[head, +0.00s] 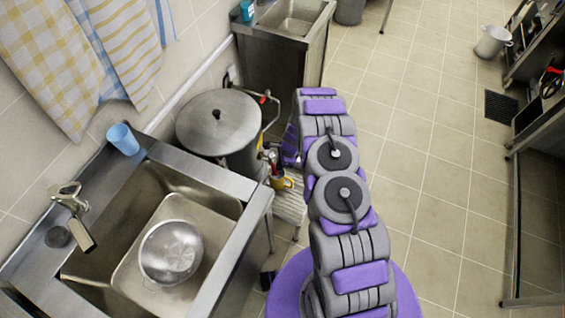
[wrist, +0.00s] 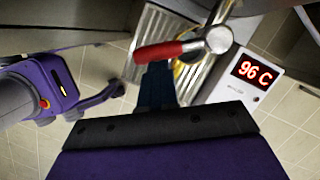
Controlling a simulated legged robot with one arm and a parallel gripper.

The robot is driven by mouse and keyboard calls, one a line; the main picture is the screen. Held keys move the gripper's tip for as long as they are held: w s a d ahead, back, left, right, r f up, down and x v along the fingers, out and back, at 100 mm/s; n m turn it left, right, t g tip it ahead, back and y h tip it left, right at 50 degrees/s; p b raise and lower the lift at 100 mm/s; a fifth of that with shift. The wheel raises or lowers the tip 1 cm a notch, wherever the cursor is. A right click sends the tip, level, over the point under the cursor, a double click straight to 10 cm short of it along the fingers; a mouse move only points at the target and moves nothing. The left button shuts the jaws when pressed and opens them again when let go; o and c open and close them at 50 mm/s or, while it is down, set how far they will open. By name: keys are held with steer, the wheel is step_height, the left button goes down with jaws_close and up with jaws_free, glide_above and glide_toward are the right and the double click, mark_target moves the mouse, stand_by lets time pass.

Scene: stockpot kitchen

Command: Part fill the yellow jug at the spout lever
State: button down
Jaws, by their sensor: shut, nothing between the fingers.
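The yellow jug (head: 283,182) stands on a ribbed metal stand beneath the spout of the large lidded pot in the head view. In the wrist view only a yellow part of it (wrist: 187,72) shows behind the spout. The spout's red lever (wrist: 160,52) lies across the wrist view, joined to a round metal valve (wrist: 218,40). My gripper (wrist: 157,68) is shut and empty, its fingertips right at the lever; I cannot tell whether they touch. In the head view my arm hides most of the gripper. The water level in the jug is not visible.
The steel stockpot (head: 216,122) stands behind the spout. A white box showing 96 C (wrist: 258,73) is beside the stand.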

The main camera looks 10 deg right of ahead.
steer(key=a+m, duration=0.2)
steer(key=shift+s+m+t, duration=0.3)
steer(key=shift+w+a+m+t+h+b, duration=0.15)
steer(key=shift+a+m+t+b, duration=0.2)
steer(key=shift+a+m, duration=0.5)
steer(key=shift+a+m+t+h+b, duration=0.2)
steer(key=shift+a+m+b, duration=0.25)
steer(key=shift+m, duration=0.8)
steer(key=s+d+r+p, duration=0.3)
steer(key=s+d+r, duration=0.1)
steer(key=r, duration=0.6)
steer(key=shift+d+p, duration=0.3)
steer(key=shift+d, duration=0.55)
steer(key=shift+w+r, duration=0.1)
steer(key=shift+r, duration=0.05)
